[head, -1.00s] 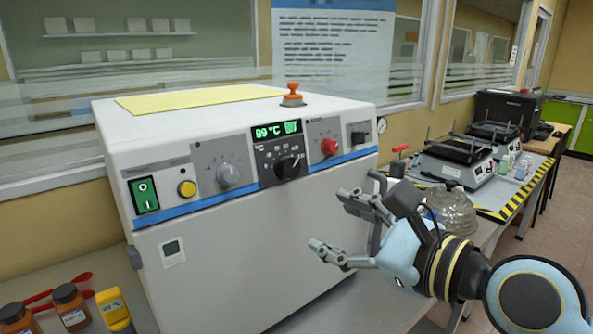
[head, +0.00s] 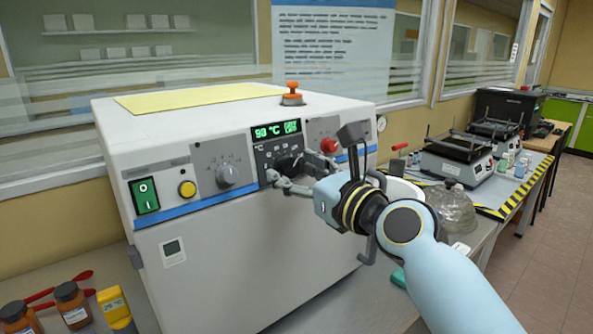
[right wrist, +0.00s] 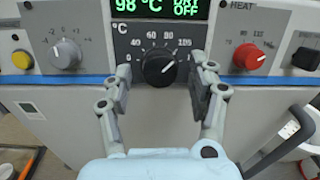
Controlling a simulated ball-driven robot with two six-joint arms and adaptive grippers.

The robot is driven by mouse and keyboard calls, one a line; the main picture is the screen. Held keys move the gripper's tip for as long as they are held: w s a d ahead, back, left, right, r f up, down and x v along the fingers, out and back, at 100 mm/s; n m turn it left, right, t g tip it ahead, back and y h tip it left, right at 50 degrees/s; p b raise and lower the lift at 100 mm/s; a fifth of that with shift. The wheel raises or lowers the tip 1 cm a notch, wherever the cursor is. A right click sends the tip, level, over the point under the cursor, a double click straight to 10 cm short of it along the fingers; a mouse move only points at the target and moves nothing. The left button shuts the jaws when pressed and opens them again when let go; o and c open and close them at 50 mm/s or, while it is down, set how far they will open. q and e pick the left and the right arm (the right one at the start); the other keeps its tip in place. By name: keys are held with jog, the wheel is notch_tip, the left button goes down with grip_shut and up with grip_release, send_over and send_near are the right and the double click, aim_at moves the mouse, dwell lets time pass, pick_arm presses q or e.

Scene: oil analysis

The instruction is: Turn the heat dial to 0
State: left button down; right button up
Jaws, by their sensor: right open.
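The red dial (right wrist: 248,57), with HEAT printed above it, is on the front panel of the white machine. In the head view the red dial (head: 329,145) is partly behind my right gripper. A black dial (right wrist: 160,68) with a °C scale sits to its left under a green display (right wrist: 165,7). My right gripper (right wrist: 158,88) is open, its fingers either side of and just below the black dial. I cannot tell whether they touch it. In the head view my right gripper (head: 296,176) covers part of the black dial. My left gripper is out of view.
A grey dial (right wrist: 65,54) and a yellow button (right wrist: 21,60) are left of the black dial. A black switch (right wrist: 306,58) is right of the red dial. An orange knob (head: 292,94) stands on the machine's top. Brown bottles (head: 70,305) stand at lower left.

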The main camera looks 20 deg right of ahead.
jog(key=c, duration=1.1)
jog(key=shift+c, duration=0.2)
